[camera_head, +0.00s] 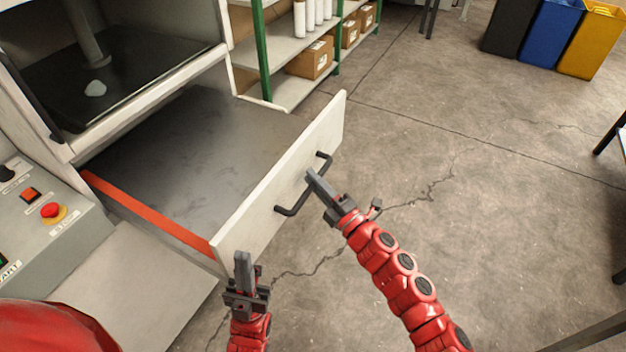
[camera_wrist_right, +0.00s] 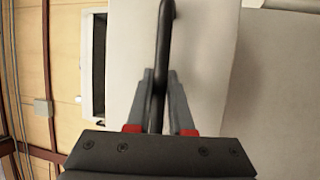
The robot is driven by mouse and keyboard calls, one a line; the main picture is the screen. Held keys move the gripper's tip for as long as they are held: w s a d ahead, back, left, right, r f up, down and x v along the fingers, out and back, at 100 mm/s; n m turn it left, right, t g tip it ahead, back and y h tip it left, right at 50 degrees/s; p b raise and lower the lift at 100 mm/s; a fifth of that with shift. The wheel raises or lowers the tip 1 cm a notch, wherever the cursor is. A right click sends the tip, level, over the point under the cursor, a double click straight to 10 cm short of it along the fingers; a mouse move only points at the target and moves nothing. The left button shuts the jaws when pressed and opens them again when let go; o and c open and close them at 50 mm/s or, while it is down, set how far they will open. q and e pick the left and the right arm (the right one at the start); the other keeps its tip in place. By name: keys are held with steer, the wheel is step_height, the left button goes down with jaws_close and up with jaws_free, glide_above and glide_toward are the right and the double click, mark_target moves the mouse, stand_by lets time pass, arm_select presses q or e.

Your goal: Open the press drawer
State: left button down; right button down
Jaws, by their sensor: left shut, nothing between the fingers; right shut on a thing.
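The press drawer (camera_head: 283,180) is pulled out from under the press, with its grey inside floor and an orange-red side strip showing. Its white front carries a black bar handle (camera_head: 287,211). My right gripper (camera_head: 312,176) is shut on the handle. In the right wrist view the same handle (camera_wrist_right: 165,40) runs between the two fingers of my right gripper (camera_wrist_right: 160,85). My left gripper (camera_head: 242,258) is shut and empty, just in front of the lower left end of the drawer front. I cannot tell whether it touches the front.
The press control panel with a red stop button (camera_head: 53,211) is at the left. A shelf (camera_head: 283,50) with cardboard boxes (camera_head: 311,60) and white rolls stands behind the drawer. Black, blue and yellow bins (camera_head: 590,42) are at the far right. The floor right of the drawer is clear.

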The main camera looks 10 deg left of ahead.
steer(key=c, duration=0.8)
jaws_free()
steer(key=b+v, duration=0.1)
steer(key=v, duration=1.6)
steer(key=shift+d, duration=0.15)
steer(key=shift+s, duration=0.1)
